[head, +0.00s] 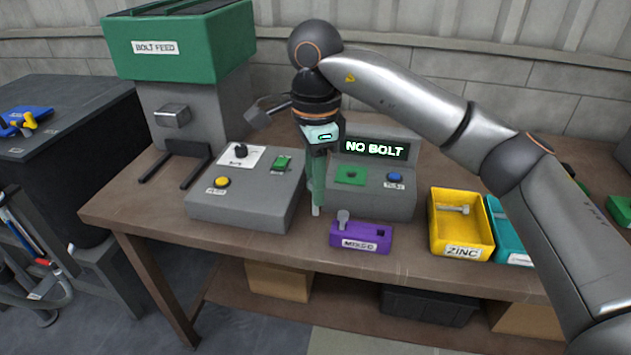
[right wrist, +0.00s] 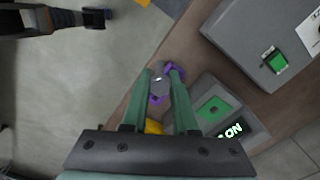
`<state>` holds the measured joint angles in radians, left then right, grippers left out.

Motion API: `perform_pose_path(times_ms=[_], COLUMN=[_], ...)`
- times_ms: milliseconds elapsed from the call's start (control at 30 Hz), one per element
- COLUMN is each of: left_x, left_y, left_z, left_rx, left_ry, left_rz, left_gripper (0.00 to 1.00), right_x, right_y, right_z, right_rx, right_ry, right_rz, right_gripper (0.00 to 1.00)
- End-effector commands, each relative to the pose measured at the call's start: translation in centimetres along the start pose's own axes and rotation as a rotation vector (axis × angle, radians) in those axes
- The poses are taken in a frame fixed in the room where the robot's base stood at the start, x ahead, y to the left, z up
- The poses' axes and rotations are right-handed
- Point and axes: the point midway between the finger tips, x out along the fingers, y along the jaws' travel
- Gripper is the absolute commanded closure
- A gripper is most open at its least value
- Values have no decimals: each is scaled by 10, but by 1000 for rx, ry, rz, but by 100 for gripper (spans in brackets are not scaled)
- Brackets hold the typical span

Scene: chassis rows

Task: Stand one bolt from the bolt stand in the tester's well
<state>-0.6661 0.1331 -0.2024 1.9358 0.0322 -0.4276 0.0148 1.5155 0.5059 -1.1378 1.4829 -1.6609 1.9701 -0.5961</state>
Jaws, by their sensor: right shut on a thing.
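The purple bolt stand (head: 361,239), labelled "MIXED", sits near the table's front edge with a grey bolt (head: 343,217) upright at its left end. The grey tester (head: 376,198) stands behind it, its display reading "NO BOLT". Its green well plate (head: 351,175) is on the top, and the well looks empty. My right gripper (head: 317,207) points down just left of the stand and in front of the tester. In the right wrist view its green fingers are shut on a grey bolt (right wrist: 160,85), with the stand (right wrist: 157,100) below. The bolt's lower part is hidden.
A grey control box (head: 245,205) with a yellow button stands left of the gripper. The green bolt feed (head: 180,50) is behind it. The yellow zinc bin (head: 458,222) and a teal bin (head: 507,235) are right of the stand. My right arm crosses above the bins.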

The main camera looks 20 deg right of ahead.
Motion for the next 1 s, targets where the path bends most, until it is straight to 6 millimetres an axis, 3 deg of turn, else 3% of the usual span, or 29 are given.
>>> perform_pose_path(times_ms=[533, 1000], left_x=[-34, -36], left_y=[2, 2], left_z=[-37, -40], left_rx=[1, 1], left_ry=[0, 4], left_rz=[-2, -2], left_gripper=[50, 50], right_x=[-62, -63], right_y=[0, 1], right_z=[0, -4], right_rx=[0, 1], right_ry=[0, 0], right_rz=[-1, -1], right_gripper=[100, 100])
